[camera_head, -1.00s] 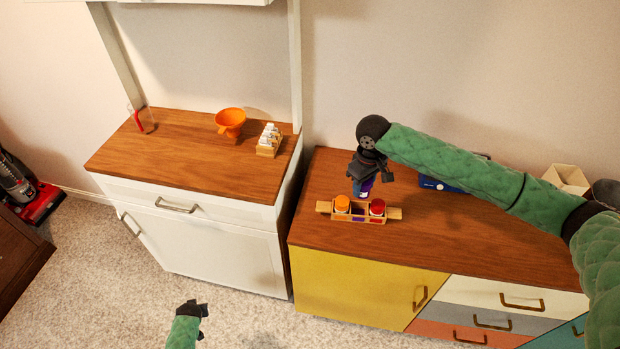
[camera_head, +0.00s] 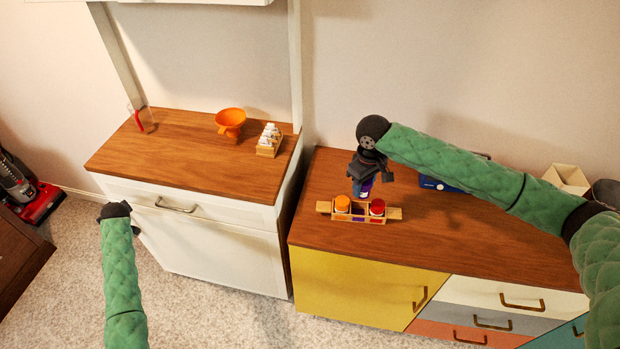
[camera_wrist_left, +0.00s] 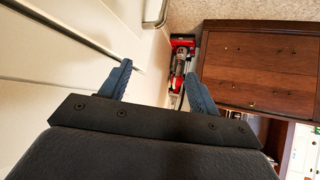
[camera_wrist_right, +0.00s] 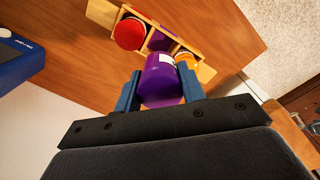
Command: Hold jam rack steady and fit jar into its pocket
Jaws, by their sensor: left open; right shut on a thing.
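The jam rack (camera_head: 394,213) is a small wooden holder on the right-hand counter, with a handle at each end. An orange-lidded jar (camera_head: 342,203) and a red-lidded jar (camera_head: 377,206) sit in its outer pockets. The middle pocket (camera_wrist_right: 160,40) is empty and shows a purple patch. My right gripper (camera_head: 364,180) is shut on a purple jar (camera_wrist_right: 162,82), held just above and behind the rack's middle. My left gripper (camera_head: 116,212) is open and empty, far from the rack, in front of the white cabinet; its spread fingers (camera_wrist_left: 160,82) show in the left wrist view.
A blue box (camera_head: 437,185) lies behind my right arm. An orange funnel (camera_head: 230,120) and a rack of small white-topped jars (camera_head: 268,140) stand on the white cabinet's wooden top. A red vacuum cleaner (camera_head: 38,200) stands at far left.

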